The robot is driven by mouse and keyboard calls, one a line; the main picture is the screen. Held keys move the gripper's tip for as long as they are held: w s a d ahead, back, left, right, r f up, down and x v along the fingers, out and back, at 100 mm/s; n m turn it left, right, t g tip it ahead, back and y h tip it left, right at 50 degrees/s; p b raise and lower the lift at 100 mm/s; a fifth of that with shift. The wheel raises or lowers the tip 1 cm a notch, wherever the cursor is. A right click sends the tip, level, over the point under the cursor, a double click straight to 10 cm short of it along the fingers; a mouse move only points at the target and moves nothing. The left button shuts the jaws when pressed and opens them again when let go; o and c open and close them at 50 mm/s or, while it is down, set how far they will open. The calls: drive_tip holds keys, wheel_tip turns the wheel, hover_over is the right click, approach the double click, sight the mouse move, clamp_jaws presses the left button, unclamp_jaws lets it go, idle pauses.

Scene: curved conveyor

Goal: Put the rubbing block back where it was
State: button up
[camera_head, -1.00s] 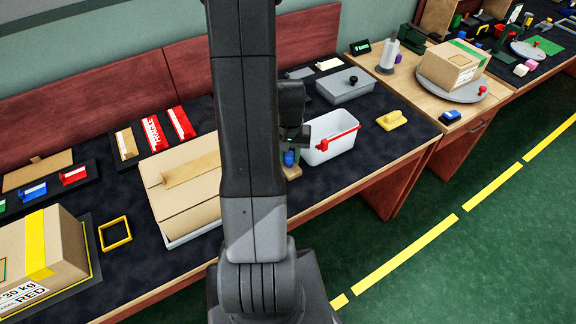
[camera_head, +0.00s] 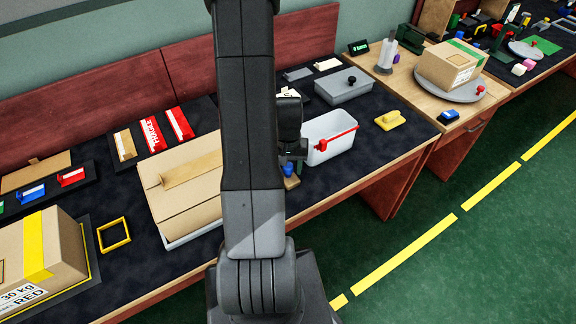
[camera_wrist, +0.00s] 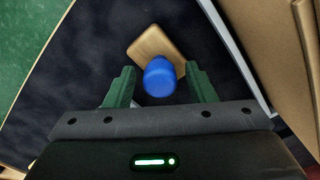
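The rubbing block is a light wooden block (camera_wrist: 158,44) with a blue knob (camera_wrist: 160,77). In the head view its blue knob (camera_head: 288,170) shows beside my arm, low on the dark bench top, left of the white bin. In the wrist view my gripper (camera_wrist: 162,78) has its green fingers on either side of the knob, with a gap on both sides. It is open. In the head view my arm hides most of the gripper and part of the block. The block appears to rest on the dark surface.
A white bin (camera_head: 318,153) with a red handle stands close right of the block. A cardboard box (camera_head: 180,200) is close on the left. A yellow block (camera_head: 390,121) and a grey lidded box (camera_head: 343,86) lie farther right. The bench's front edge is near.

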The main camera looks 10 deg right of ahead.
sight(288, 165)
drive_tip(key=shift+r, duration=0.15)
wheel_tip(288, 165, up, 12)
idle(0.7)
wheel_tip(288, 165, down, 12)
drive_tip(key=shift+f, duration=0.25)
drive_tip(key=shift+w+r, duration=0.15)
drive_tip(key=shift+r, duration=0.95)
